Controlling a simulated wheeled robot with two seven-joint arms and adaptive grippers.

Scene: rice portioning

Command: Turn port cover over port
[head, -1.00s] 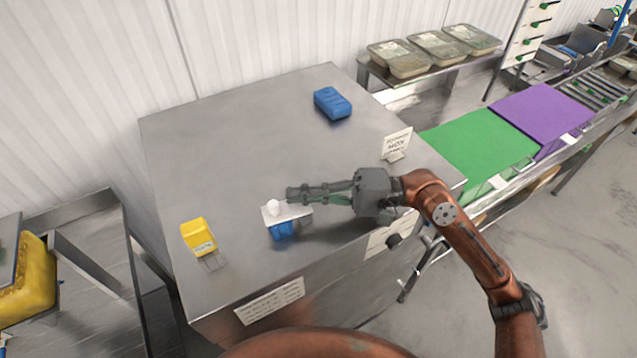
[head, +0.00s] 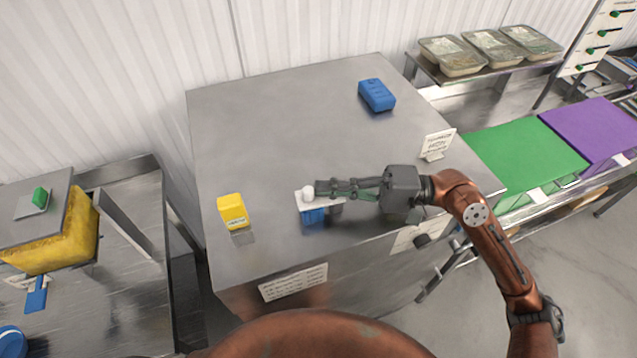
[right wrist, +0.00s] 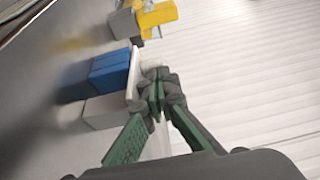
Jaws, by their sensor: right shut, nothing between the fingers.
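The port cover appears to be a white plate (head: 306,206) with a round white knob (head: 308,192). It lies over a blue block (head: 313,217) near the table's front edge. In the right wrist view the plate (right wrist: 134,72) shows edge-on beside the blue block (right wrist: 98,74) and a grey block (right wrist: 105,110). My right gripper (head: 319,188) is shut and empty, its fingertips just right of the knob. I cannot tell whether they touch it. In the right wrist view the gripper (right wrist: 158,88) hides the knob. My left gripper is not in view.
A yellow block (head: 232,209) stands left of the plate, with a small clear or metal piece in front. Another blue block (head: 377,95) lies at the back right of the metal table (head: 270,120). A sign (head: 437,145) stands near the right edge. The table's middle is clear.

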